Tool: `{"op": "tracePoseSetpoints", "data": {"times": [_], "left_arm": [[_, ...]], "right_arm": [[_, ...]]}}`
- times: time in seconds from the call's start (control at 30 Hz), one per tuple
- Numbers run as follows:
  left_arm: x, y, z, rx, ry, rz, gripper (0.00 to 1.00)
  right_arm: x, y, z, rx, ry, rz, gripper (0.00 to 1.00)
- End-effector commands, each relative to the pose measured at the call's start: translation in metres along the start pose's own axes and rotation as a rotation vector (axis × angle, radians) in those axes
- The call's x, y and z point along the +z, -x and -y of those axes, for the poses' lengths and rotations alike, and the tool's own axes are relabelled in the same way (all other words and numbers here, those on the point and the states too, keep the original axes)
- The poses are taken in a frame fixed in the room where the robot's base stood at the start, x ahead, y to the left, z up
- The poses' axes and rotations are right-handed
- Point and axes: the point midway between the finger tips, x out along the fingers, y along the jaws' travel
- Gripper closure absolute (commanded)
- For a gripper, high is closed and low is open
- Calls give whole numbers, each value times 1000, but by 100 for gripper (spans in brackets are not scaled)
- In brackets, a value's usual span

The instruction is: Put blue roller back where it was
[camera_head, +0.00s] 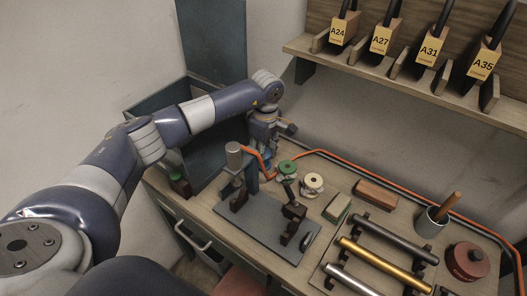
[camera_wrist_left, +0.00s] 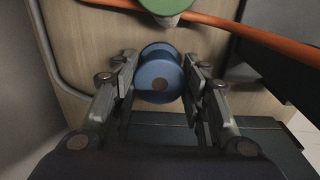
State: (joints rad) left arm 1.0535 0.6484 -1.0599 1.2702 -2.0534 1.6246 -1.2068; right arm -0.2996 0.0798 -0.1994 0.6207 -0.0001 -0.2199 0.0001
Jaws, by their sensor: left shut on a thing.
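The blue roller (camera_wrist_left: 158,80) is between the two fingers of my left gripper (camera_wrist_left: 160,88) in the left wrist view, and the gripper is shut on it. The blue roller is hard to make out there. Whether it touches the bench I cannot tell. My right gripper is not in view.
A green roller (camera_head: 287,167) and a cream roller (camera_head: 312,183) stand near my left gripper. An orange cable (camera_head: 340,160) runs along the bench (camera_head: 345,180). A grey post (camera_head: 234,158) and a dark base plate (camera_head: 262,225) are in front. Metal bars (camera_head: 372,262) lie at right.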

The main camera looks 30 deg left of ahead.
Motion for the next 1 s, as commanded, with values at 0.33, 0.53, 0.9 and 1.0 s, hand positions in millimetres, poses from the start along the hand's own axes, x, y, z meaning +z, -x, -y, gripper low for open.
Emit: {"op": "tracePoseSetpoints", "data": {"times": [0.33,0.53,0.9,1.0], "left_arm": [[0,-2,0,0,0,0,39],[0,0,0,1,0,0,39],[0,58,-2,7,-1,-1,39],[0,79,-1,6,0,-1,39]], "right_arm": [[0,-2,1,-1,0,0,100],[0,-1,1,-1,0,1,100],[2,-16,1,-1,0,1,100],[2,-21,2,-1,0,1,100]]}}
